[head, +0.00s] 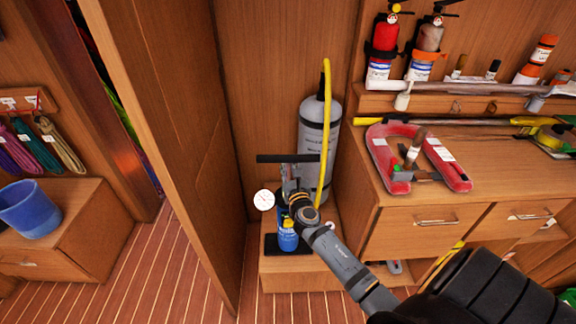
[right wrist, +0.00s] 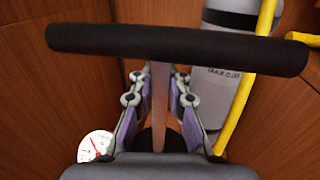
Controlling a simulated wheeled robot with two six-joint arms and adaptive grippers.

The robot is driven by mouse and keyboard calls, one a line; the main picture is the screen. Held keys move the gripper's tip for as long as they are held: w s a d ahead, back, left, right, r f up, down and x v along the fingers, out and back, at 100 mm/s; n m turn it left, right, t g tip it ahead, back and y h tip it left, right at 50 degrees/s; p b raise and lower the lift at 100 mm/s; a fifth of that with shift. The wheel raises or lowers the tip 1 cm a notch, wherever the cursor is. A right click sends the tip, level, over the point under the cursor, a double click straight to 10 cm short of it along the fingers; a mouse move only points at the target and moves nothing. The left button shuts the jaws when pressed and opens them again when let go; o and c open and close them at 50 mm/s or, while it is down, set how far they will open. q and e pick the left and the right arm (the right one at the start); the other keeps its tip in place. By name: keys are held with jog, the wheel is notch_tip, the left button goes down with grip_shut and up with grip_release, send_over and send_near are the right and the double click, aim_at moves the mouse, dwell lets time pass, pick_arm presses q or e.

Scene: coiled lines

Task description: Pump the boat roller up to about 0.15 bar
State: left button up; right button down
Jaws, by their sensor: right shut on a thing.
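A hand pump with a blue barrel (head: 288,240) stands upright on a black base on a low wooden step. Its black T-handle (head: 287,158) is raised above the barrel. My right gripper (head: 291,186) is shut on the metal rod just below the handle; the right wrist view shows its fingers on both sides of the rod (right wrist: 160,90). A round white gauge (head: 264,200) with a red needle (right wrist: 95,147) sits left of the pump; its reading is too small to tell. My left gripper is out of view.
A yellow hose (head: 325,120) runs up beside the grey cylinder. A wooden partition (head: 185,140) stands close on the left. A cabinet at right carries a red horseshoe-shaped item (head: 385,160) and tools. A blue bucket (head: 32,207) stands far left.

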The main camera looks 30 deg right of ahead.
notch_tip(320, 180, down, 8)
jog(key=b, duration=0.4)
jog(key=shift+s+b, duration=0.1)
jog(key=shift+b, duration=0.25)
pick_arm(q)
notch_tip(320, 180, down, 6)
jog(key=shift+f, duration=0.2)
pick_arm(e)
jog(key=shift+r, duration=0.1)
jog(key=c, duration=1.3)
grip_release()
jog(key=shift+s+a+r, duration=0.1)
jog(key=shift+s+r, duration=0.05)
jog(key=shift+r, duration=0.1)
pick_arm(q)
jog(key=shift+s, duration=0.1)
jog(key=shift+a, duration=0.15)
pick_arm(e)
jog(key=v, duration=1.1)
jog(key=shift+s+a, duration=0.15)
jog(key=shift+s, duration=0.25)
